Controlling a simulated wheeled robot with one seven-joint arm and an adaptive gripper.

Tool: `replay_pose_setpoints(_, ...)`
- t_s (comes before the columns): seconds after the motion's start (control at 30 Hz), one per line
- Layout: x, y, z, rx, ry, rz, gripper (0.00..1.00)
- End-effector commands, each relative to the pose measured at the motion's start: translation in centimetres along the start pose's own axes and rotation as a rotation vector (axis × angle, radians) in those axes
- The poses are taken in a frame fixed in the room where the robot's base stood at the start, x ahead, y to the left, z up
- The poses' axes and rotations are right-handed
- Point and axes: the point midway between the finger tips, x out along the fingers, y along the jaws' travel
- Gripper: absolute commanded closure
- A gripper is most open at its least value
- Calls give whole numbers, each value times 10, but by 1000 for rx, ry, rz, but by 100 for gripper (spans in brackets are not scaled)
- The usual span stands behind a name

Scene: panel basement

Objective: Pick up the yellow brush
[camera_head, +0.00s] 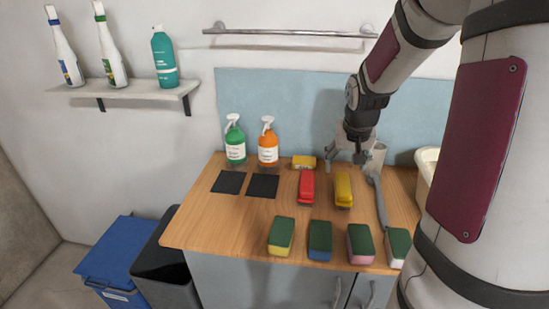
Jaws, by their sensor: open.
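The yellow brush (343,188) lies on the wooden counter (210,220), right of a similar red brush (306,188), with a small gap between them. My gripper (356,160) is open and empty, pointing down near the back of the counter. In the picture it is just above and slightly right of the yellow brush's far end. I cannot tell its exact height or whether it touches anything.
Several green-topped sponges (320,240) line the front edge. A yellow block (304,162), a green spray bottle (235,142) and an orange one (268,145) stand behind. Two black squares (229,183) mark the left.

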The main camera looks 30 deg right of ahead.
Motion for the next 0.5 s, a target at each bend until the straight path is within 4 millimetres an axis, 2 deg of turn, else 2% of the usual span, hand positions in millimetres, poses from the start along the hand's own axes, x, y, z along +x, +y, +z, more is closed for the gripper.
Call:
replay_pose_setpoints(0.03, 10, 7, -2, 20, -3, -3, 33)
replay_pose_setpoints(0.17, 23, 14, -6, 41, -2, -8, 33)
replay_pose_setpoints(0.5, 82, 14, -5, 41, -4, -9, 33)
